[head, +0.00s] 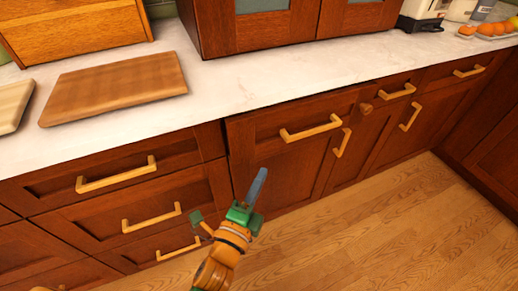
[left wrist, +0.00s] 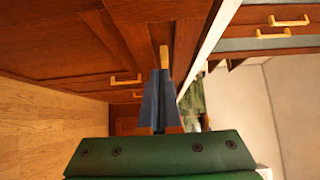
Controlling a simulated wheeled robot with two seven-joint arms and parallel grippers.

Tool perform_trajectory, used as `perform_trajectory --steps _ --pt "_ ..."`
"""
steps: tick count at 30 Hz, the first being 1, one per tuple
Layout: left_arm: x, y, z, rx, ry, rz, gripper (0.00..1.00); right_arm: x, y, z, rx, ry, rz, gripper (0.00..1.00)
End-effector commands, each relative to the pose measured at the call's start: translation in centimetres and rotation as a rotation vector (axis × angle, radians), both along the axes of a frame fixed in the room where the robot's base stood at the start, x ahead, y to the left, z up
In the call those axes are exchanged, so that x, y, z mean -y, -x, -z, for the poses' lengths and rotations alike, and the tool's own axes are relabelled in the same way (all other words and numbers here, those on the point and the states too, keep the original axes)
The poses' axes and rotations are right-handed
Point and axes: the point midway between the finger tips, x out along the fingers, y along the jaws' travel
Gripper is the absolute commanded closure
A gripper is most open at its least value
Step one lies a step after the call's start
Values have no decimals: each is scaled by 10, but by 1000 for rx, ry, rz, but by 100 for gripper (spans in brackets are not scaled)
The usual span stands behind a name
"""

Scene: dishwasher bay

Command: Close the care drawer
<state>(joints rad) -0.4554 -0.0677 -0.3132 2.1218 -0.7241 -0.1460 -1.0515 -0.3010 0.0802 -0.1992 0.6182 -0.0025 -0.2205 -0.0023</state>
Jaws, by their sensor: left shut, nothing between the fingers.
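No label marks which front is the care drawer. A stack of dark red wood drawers with pale wooden handles stands at the left: a top drawer (head: 170,150), a middle drawer (head: 200,190) and a lower drawer (head: 135,258). Right of a dark vertical gap, a wide front (head: 262,135) with a bar handle (head: 310,129) seems to stand slightly forward. My left gripper (head: 258,185) is shut and empty, its blue fingers pointing up in front of this wide front. The fingers also show closed in the left wrist view (left wrist: 161,98). My right gripper is not in view.
The pale countertop (head: 225,95) runs above the fronts. It holds a cutting board (head: 115,87), a wooden box (head: 75,30) and a toaster-like appliance (head: 422,12). More fronts with handles continue right. The wooden floor (head: 370,220) is clear.

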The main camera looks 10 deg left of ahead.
Motion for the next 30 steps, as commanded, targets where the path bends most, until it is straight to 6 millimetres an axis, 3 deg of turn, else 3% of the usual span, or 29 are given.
perform_trajectory --steps 9,12,18,30 --pt "11 -69 -1 1 1 0 100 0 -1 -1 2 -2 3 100" --pt "-1 -82 -1 -1 -1 0 100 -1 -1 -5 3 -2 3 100" --pt "-12 -96 0 -3 2 0 100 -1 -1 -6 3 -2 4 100" --pt "-16 -102 0 -2 2 1 100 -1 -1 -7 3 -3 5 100"
